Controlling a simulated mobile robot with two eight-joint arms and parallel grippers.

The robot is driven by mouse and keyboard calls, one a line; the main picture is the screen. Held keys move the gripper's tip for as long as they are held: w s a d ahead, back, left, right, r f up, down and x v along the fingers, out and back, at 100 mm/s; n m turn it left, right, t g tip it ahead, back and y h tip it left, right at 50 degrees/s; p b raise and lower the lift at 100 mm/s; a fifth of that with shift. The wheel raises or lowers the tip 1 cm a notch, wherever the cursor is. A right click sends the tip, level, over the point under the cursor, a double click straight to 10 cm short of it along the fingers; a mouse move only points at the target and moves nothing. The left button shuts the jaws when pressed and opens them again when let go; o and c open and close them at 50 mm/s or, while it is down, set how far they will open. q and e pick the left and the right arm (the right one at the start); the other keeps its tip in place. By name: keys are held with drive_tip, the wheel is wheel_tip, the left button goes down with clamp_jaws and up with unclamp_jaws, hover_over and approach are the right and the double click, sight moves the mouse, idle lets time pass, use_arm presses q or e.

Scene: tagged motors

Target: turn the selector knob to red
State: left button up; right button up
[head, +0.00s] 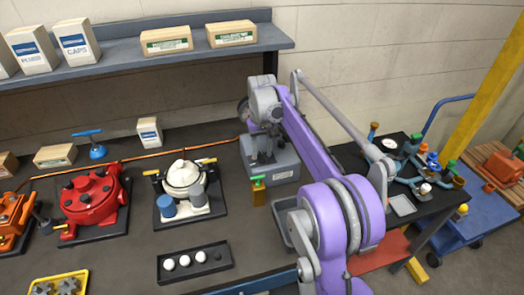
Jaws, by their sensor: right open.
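My right gripper (264,152) points down at a grey box (285,176) on the bench, right of centre. Its fingers are dark and small in the picture, and they are open. They are at or just above the top of the box; I cannot tell whether they touch anything. The selector knob cannot be made out; the gripper and my purple arm cover much of the box top. No red mark for the knob shows. My left gripper is not in view.
A padlock-like brass piece with a green top (258,190) stands in front of the box. A white motor (184,178) and a red motor (92,198) stand to the left. A black tray (194,262) with white balls lies in front. A shelf (130,58) runs behind.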

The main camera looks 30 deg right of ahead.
sight(261, 155)
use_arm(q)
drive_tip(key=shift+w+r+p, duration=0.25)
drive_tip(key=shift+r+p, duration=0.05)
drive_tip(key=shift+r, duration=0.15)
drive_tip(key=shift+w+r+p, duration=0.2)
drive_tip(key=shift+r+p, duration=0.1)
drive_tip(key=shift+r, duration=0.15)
use_arm(e)
wheel_tip(261, 155, up, 11)
drive_tip(key=shift+f, duration=0.1)
drive_tip(key=s+a+f+n+t, duration=0.1)
drive_tip(key=s+a+f+t, duration=0.25)
drive_tip(key=s+a, duration=0.8)
drive_tip(key=s+a+f, duration=0.1)
drive_tip(key=s+f, duration=0.3)
drive_tip(key=s, duration=0.1)
drive_tip(key=s+a+f+n+t, duration=0.1)
drive_tip(key=s+f, duration=0.3)
drive_tip(key=s, duration=0.1)
drive_tip(key=s+a+f+t, duration=0.1)
drive_tip(key=s+f, duration=0.4)
drive_tip(key=shift+s+a+f+n+t, duration=0.1)
drive_tip(key=shift+s+a+n+t, duration=0.15)
drive_tip(key=shift+s+a+n, duration=0.1)
